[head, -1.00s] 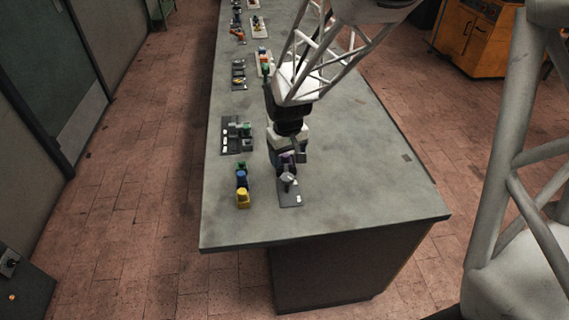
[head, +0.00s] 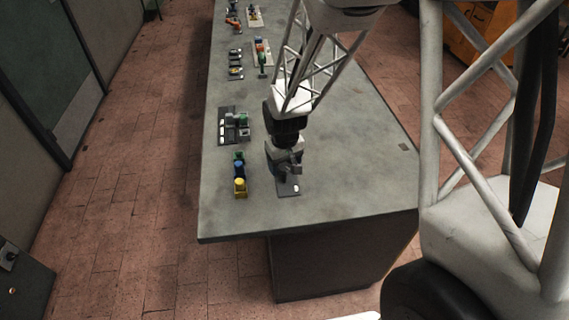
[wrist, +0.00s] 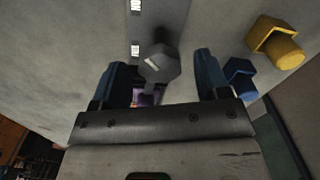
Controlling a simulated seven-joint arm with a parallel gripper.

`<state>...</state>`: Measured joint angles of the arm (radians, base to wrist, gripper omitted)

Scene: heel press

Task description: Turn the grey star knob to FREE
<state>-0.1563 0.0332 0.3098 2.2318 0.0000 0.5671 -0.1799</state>
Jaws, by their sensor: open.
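The grey star knob (wrist: 158,65) shows in the wrist view with a white mark on its face. It stands on a grey plate (wrist: 152,18) with small white labels whose lettering I cannot read. My gripper (wrist: 163,66) is open, with one blue finger on each side of the knob in the picture and a gap on both sides. I cannot tell how deep the fingertips reach around it. In the head view my gripper (head: 286,170) is over the plate (head: 285,190) and hides the knob.
Left of the plate in the head view is a row of controls: a yellow one (head: 240,188), a blue one and a green one. The yellow (wrist: 275,42) and blue (wrist: 240,78) ones show near the right finger in the wrist view. The tabletop (head: 350,150) to the right is clear.

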